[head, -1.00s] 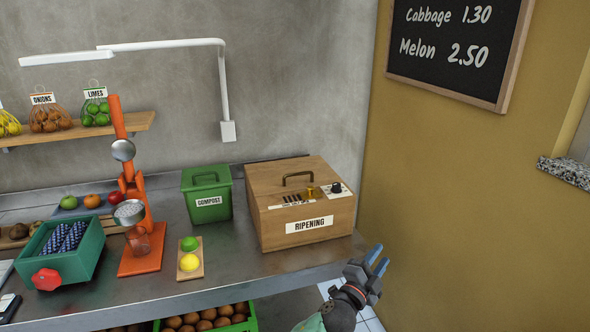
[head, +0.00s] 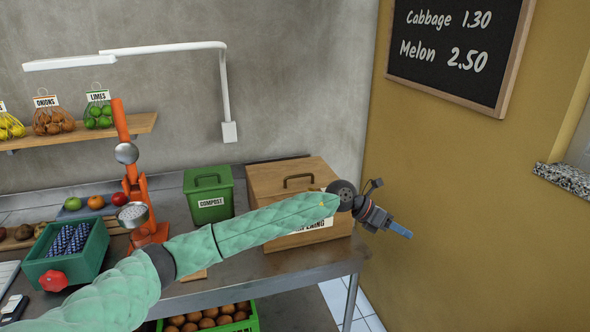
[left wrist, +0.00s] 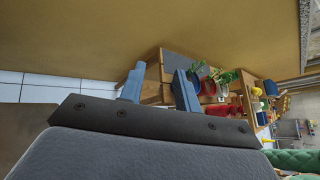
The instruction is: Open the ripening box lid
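The wooden ripening box (head: 270,212) stands at the right end of the metal counter. Its lid (head: 267,176) is down flat, with a dark handle (head: 298,178) on top. My left forearm crosses in front of the box and hides much of its front label and its latch and knob area. My left gripper (head: 400,230) is right of the box, pointing right and down towards the yellow wall, apart from the lid. In the left wrist view its two blue fingers (left wrist: 160,88) stand apart with nothing between them. My right gripper is not in view.
A green compost bin (head: 209,196) stands just left of the box. An orange juice press (head: 134,180) and a green crate (head: 68,262) are further left. A yellow wall (head: 455,160) closes off the right side. Tiled floor shows below the counter.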

